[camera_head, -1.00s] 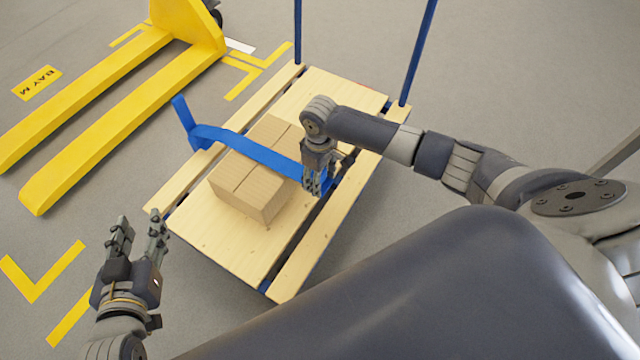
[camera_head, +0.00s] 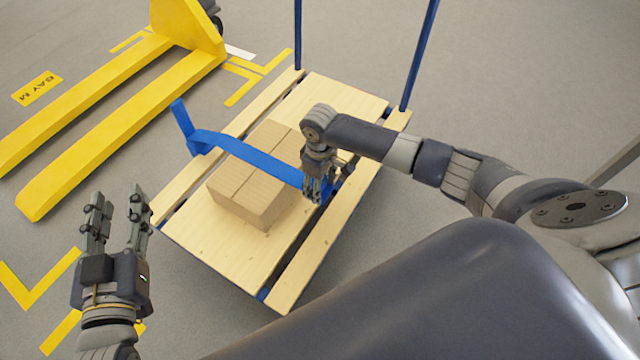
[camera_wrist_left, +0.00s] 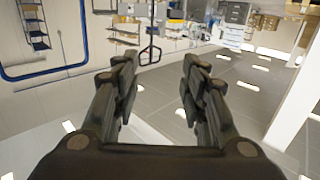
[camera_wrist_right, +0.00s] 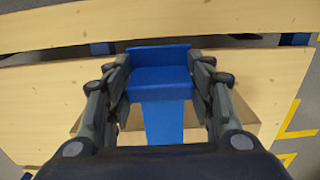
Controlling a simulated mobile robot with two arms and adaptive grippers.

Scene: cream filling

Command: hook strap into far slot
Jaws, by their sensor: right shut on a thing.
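The blue strap (camera_head: 245,153) lies across the cardboard box (camera_head: 250,182) on the wooden cart deck (camera_head: 215,245). Its left end stands up at the deck's left edge. Its other end runs to my right gripper (camera_head: 318,196), which sits beside the box above the slot (camera_head: 345,203) on the right side of the deck. In the right wrist view the right fingers are shut on the strap's blue end piece (camera_wrist_right: 161,80). Whether that end is in the slot cannot be told. My left gripper (camera_head: 118,210) is open and empty, left of the deck; its spread fingers show in the left wrist view (camera_wrist_left: 158,90).
A yellow pallet jack (camera_head: 120,95) stands at the upper left, apart from the cart. Two blue posts (camera_head: 417,55) rise from the cart's back end. Yellow floor markings (camera_head: 40,280) lie at the lower left. The floor around the cart is mostly clear.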

